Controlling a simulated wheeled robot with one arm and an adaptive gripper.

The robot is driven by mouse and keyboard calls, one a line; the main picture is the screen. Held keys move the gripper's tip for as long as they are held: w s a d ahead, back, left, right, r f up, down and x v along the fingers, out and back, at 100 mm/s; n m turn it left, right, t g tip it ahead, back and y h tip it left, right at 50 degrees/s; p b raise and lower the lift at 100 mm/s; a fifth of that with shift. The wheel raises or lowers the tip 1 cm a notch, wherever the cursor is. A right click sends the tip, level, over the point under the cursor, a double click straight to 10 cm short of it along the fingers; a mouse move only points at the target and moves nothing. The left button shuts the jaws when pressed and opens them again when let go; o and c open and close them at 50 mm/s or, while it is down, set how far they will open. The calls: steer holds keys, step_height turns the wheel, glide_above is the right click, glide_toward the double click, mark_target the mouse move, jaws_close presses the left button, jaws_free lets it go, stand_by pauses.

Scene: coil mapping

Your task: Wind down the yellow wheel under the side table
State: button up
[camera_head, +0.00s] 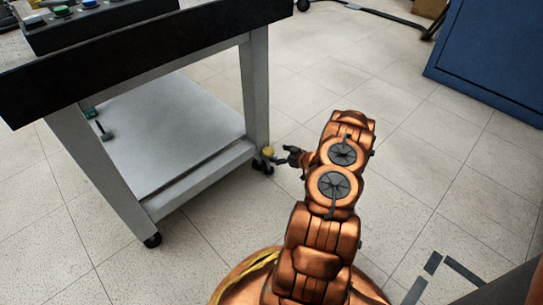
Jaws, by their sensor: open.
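The side table (170,201) stands at the left, with a dark top and grey legs and a low shelf. The small yellow wheel (268,151) shows at the foot of its right leg, just above a black caster. My gripper (291,156) is just right of the yellow wheel, pointing left at it, small and dark in view. Its jaws are open. A small gap seems to lie between its tips and the wheel, but I cannot tell whether they touch. My copper arm hides the floor behind it.
Another black caster (152,240) is under the front leg. A box with coloured buttons (80,22) sits on the tabletop. A blue cabinet (490,55) stands at the upper right. A dark cable (385,16) lies at the back. The tiled floor between is clear.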

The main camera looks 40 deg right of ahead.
mark_target(271, 152)
steer(key=x, duration=0.1)
steer(key=b+x, duration=0.1)
steer(key=x, duration=0.2)
steer(key=shift+a+f, duration=0.15)
steer(key=shift+a, duration=0.1)
steer(key=shift+w+f+b, duration=0.1)
steer(key=shift+w+b, duration=0.25)
steer(key=shift+w, duration=0.25)
steer(key=shift+c, duration=0.2)
